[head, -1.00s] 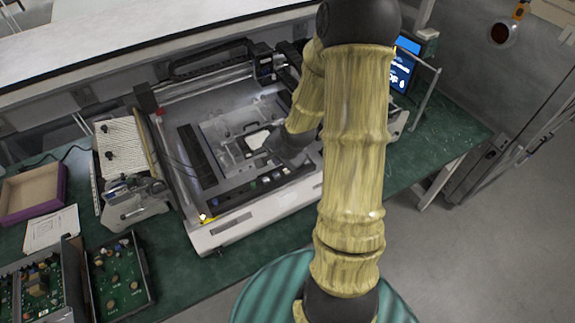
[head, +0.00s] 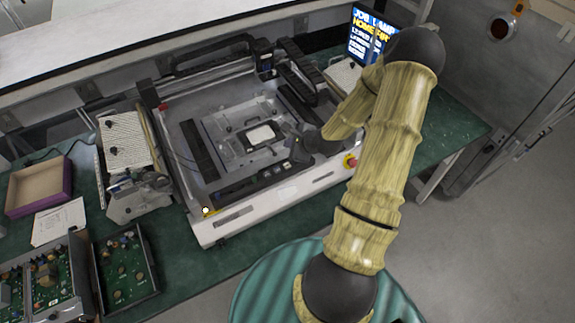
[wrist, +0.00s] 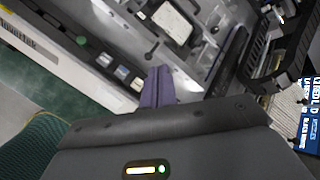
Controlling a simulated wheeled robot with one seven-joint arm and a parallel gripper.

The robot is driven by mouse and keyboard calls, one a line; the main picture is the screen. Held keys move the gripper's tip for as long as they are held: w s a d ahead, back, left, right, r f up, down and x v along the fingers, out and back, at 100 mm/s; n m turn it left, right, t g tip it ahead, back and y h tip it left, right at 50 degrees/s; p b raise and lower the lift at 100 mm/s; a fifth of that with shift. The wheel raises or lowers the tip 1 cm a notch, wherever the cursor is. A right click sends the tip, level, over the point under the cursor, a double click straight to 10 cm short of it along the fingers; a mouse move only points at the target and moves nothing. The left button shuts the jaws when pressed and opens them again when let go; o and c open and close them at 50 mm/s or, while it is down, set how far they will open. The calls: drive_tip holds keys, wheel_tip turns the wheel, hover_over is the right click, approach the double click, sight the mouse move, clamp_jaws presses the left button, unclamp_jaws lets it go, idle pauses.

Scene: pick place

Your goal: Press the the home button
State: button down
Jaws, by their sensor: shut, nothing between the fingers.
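A row of small buttons (wrist: 121,72) runs along the front panel of the machine (wrist: 60,68). The wrist view shows several pale square buttons and a round green one; their labels are too small to read, so I cannot tell which is the home button. The row also shows in the head view (head: 278,169). My gripper (wrist: 158,88) is shut and empty, its fingertips over the panel's inner edge, just right of the pale buttons in the wrist view. Contact cannot be told. In the head view, the dark wrist hides the fingers.
A lit screen (head: 368,36) with large text, including "HOME", stands at the back right. A clamped white plate (head: 262,135) lies in the machine's bed. Circuit board trays (head: 124,273) lie left.

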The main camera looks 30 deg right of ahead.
drive_tip(key=b, duration=0.6)
hover_over(289, 167)
wheel_tip(289, 167, down, 6)
drive_tip(key=shift+f, duration=0.2)
drive_tip(key=shift+s+d+f+b, duration=0.1)
drive_tip(key=shift+f+b, duration=0.4)
drive_tip(key=shift+f, duration=0.5)
idle(0.5)
drive_tip(key=shift+f, duration=0.4)
